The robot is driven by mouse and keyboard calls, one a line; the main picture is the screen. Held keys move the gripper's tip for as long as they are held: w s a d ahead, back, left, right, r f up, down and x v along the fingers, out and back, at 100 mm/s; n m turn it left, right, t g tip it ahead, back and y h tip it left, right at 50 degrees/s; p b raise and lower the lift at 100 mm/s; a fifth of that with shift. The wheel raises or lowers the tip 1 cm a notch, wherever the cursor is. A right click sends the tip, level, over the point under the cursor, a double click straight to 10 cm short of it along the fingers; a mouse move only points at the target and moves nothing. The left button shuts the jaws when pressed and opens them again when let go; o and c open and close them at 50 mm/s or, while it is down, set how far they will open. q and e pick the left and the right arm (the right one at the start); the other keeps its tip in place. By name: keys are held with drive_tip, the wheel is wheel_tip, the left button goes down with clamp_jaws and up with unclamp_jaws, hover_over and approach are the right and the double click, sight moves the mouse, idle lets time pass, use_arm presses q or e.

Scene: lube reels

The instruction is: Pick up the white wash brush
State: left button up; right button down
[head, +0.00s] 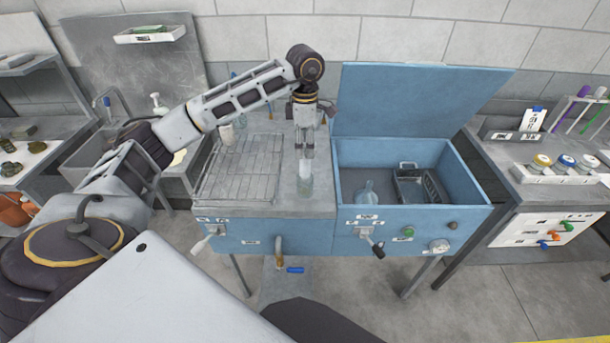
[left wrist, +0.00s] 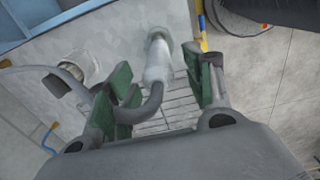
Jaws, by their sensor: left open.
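A white upright cylinder (head: 305,168), which looks like the white wash brush, stands in a clear greenish jar (head: 305,187) near the front edge of the steel bench. My left gripper (head: 304,152) points down right above it, open. In the left wrist view the white cylinder (left wrist: 158,62) shows beyond and between the green-padded fingers (left wrist: 162,88), apart from both pads. A dark curved piece (left wrist: 148,112) overlaps its near end; I cannot tell whether it belongs to it. The bristles are not visible. My right gripper is not in view.
A wire rack (head: 240,168) lies left of the jar. The blue bin (head: 462,184) with its raised lid (head: 415,100) stands to the right, holding a clear bottle (head: 367,195) and a dark tray (head: 420,188). A sink (head: 95,160) is at left.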

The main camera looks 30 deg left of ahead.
sight(305, 158)
use_arm(q)
drive_tip(key=shift+f, duration=0.15)
drive_tip(key=shift+f+p, duration=0.7)
drive_tip(key=shift+f, duration=1.85)
clamp_jaws()
